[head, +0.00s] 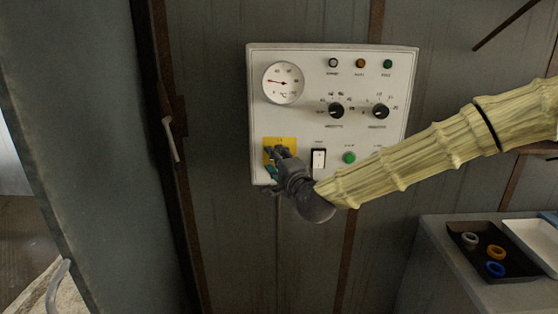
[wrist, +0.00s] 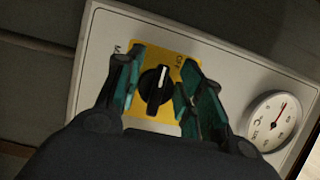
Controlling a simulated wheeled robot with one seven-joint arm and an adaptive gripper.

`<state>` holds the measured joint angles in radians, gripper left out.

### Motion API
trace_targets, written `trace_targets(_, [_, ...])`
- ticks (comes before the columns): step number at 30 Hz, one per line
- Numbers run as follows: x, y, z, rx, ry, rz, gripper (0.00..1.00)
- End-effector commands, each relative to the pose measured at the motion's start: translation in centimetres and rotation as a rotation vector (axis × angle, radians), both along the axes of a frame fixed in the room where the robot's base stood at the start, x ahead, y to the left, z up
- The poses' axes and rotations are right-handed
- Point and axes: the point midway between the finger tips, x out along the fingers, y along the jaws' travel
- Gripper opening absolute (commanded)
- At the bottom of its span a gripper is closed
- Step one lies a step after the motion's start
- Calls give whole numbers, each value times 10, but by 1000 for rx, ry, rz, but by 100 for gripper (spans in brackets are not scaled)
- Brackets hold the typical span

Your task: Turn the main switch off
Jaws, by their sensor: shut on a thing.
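The main switch (wrist: 154,92) is a black rotary knob with a white pointer line, on a yellow plate (wrist: 150,122). In the wrist view the pointer is near upright in the picture, leaning slightly right. In the head view the yellow plate (head: 289,141) is at the lower left of the white control panel (head: 330,50). My gripper (head: 276,160) is in front of it and hides the knob there. In the wrist view my gripper's (wrist: 160,88) two green-padded fingers stand either side of the knob, shut on it.
The panel also carries a round gauge (head: 283,83), two black dials (head: 336,110) (head: 380,111), a white rocker switch (head: 318,159) and a green button (head: 349,158) close right of my gripper. A bench (head: 440,270) with a tray of rings stands at lower right.

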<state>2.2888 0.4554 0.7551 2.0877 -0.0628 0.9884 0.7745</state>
Motion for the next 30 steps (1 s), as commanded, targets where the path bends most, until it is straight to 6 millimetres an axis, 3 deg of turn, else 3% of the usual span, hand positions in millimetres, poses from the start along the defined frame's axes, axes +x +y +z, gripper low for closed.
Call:
trace_targets(6, [1,0,1,1,-2,-1,14])
trace_targets(7, [1,0,1,1,-2,-1,40])
trace_targets(10, [1,0,1,1,-2,-1,58])
trace_targets(23, [-4,-2,0,1,0,0,59])
trace_targets(30, [-35,-15,1,3,1,0,59])
